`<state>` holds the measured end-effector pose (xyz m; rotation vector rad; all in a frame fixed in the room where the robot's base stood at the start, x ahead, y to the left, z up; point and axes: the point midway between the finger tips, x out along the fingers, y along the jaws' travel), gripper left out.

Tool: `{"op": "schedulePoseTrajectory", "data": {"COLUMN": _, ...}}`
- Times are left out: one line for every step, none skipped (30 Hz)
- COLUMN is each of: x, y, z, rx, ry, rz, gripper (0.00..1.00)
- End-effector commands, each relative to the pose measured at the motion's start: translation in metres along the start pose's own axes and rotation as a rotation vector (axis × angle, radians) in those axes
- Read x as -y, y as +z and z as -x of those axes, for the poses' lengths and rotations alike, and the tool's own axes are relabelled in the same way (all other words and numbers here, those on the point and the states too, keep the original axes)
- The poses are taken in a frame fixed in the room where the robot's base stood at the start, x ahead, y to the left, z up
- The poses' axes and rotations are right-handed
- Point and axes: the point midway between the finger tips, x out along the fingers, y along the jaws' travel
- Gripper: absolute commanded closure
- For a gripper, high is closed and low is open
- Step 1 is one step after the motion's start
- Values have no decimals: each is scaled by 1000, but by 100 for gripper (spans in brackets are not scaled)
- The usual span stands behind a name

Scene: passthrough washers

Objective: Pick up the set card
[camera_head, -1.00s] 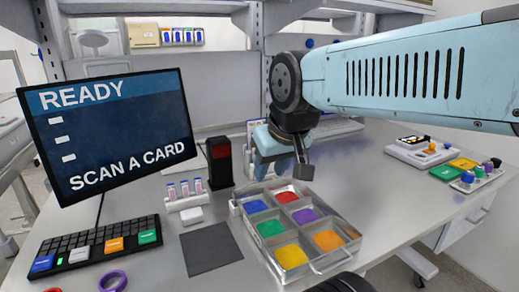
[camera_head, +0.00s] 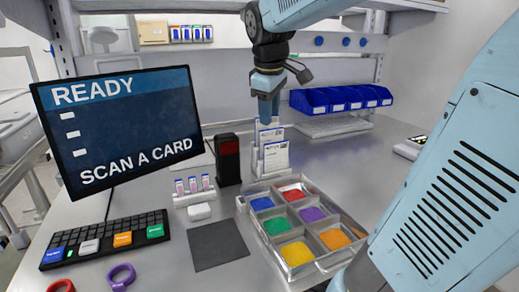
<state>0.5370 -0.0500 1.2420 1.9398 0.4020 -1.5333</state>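White cards with blue tops and dark print (camera_head: 275,156) stand upright in a small rack at the back of the bench, in the middle of the head view. They are staggered in depth, one behind another. I cannot read which one is the set card. My gripper (camera_head: 267,115) points down right at the top of the rear card (camera_head: 270,135). Its fingers overlap the card's top edge in the picture. I cannot tell whether they touch it or have space between them.
A monitor (camera_head: 120,125) reads "READY" and "SCAN A CARD". A black reader with a red window (camera_head: 229,160) stands left of the cards. A divided metal tray (camera_head: 349,214) with coloured contents lies in front. Blue bins (camera_head: 341,100) stand behind right. A dark mat (camera_head: 217,246) is bare.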

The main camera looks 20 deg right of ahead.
Motion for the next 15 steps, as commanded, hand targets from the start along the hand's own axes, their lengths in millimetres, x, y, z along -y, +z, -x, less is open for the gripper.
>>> {"op": "schedulePoseTrajectory", "data": {"x": -14, "y": -11, "z": -4, "rx": 25, "ry": -3, "rz": 60, "gripper": 63}}
{"op": "schedulePoseTrajectory", "data": {"x": -21, "y": -16, "z": -6, "rx": 40, "ry": -5, "rz": 99, "gripper": 63}}
{"op": "schedulePoseTrajectory", "data": {"x": -31, "y": -24, "z": -8, "rx": 60, "ry": -7, "rz": 150, "gripper": 63}}
{"op": "schedulePoseTrajectory", "data": {"x": -39, "y": -29, "z": -10, "rx": 73, "ry": -9, "rz": 188, "gripper": 63}}
{"op": "schedulePoseTrajectory", "data": {"x": -46, "y": -34, "z": -12, "rx": 88, "ry": -12, "rz": 227, "gripper": 63}}
{"op": "schedulePoseTrajectory", "data": {"x": -56, "y": -42, "z": -15, "rx": 108, "ry": -16, "rz": 277, "gripper": 63}}
{"op": "schedulePoseTrajectory", "data": {"x": -63, "y": -47, "z": -19, "rx": 122, "ry": -20, "rz": 315, "gripper": 63}}
{"op": "schedulePoseTrajectory", "data": {"x": -70, "y": -52, "z": -21, "rx": 137, "ry": -25, "rz": 353, "gripper": 63}}
{"op": "schedulePoseTrajectory", "data": {"x": -80, "y": -59, "z": -26, "rx": 157, "ry": -31, "rz": 404, "gripper": 63}}
{"op": "schedulePoseTrajectory", "data": {"x": -87, "y": -64, "z": -29, "rx": 171, "ry": -36, "rz": 441, "gripper": 63}}
{"op": "schedulePoseTrajectory", "data": {"x": -94, "y": -69, "z": -33, "rx": 186, "ry": -43, "rz": 479, "gripper": 63}}
{"op": "schedulePoseTrajectory", "data": {"x": -103, "y": -76, "z": -38, "rx": 206, "ry": -50, "rz": 530, "gripper": 63}}
{"op": "schedulePoseTrajectory", "data": {"x": -110, "y": -81, "z": -42, "rx": 220, "ry": -58, "rz": 567, "gripper": 63}}
{"op": "schedulePoseTrajectory", "data": {"x": -116, "y": -86, "z": -46, "rx": 234, "ry": -65, "rz": 603, "gripper": 63}}
{"op": "schedulePoseTrajectory", "data": {"x": -125, "y": -92, "z": -51, "rx": 252, "ry": -74, "rz": 650, "gripper": 63}}
